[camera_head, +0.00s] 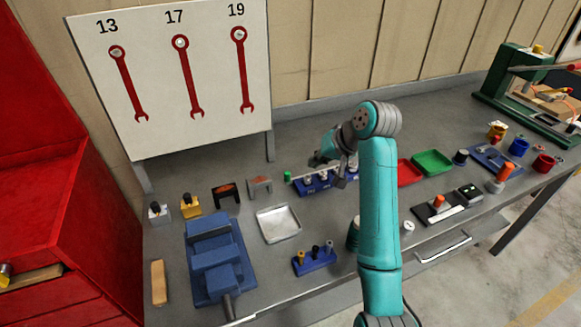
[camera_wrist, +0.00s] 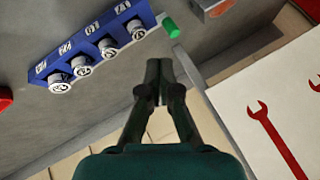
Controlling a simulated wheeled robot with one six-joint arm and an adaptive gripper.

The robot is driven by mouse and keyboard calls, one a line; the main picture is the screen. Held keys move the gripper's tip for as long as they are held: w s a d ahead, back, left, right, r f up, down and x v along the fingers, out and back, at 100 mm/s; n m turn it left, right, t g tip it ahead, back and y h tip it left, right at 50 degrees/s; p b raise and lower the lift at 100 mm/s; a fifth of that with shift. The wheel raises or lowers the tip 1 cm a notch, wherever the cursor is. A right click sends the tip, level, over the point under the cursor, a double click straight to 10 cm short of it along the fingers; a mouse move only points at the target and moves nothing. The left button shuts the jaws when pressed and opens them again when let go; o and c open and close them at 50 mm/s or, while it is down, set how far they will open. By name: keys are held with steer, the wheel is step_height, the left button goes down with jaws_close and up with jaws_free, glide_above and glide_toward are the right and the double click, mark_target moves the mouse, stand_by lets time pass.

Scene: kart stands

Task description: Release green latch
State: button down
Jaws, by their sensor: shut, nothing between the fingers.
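A green latch (camera_head: 287,176) sits at the left end of a blue rack (camera_head: 312,189) on the workbench. In the wrist view the green latch (camera_wrist: 170,27) is a short green cylinder on a thin light rod at the end of the blue rack (camera_wrist: 133,14). The rack carries several round, silver-faced pieces. My gripper (camera_wrist: 159,64) is shut and empty, its fingertips pointing toward the latch with a visible gap in the picture. In the head view my wrist partly covers the rack, and the fingertips are hard to make out.
A white board (camera_head: 215,115) with three red wrenches stands behind the bench. A metal tray (camera_head: 279,224), a blue vise (camera_head: 212,255) and a small blue holder (camera_head: 314,262) lie in front. Red (camera_head: 409,172) and green (camera_head: 433,162) trays lie right of my arm.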

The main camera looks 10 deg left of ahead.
mark_target(298, 182)
steer(key=shift+a, duration=0.1)
steer(key=x, duration=1)
steer(key=shift+s, duration=0.1)
steer(key=s+a, duration=0.2)
steer(key=shift+a, duration=0.3)
steer(key=shift+w, duration=0.1)
